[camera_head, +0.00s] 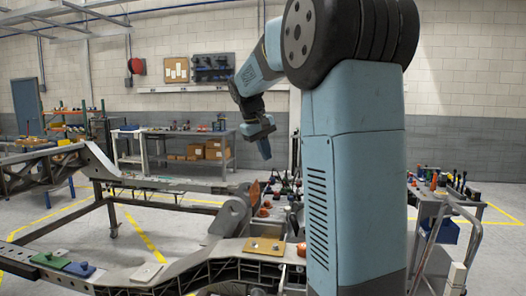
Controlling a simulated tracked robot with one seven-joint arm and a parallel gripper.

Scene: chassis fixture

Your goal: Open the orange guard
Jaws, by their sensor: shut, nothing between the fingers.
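My gripper (264,150) hangs from my bent arm, high above and well behind the plate in the picture. It is shut and empty, pointing down and apart from the fixture.
A grey bracket (232,214) rises behind the orange plate. A tool cart (445,205) stands at right. A workbench (175,140) stands behind.

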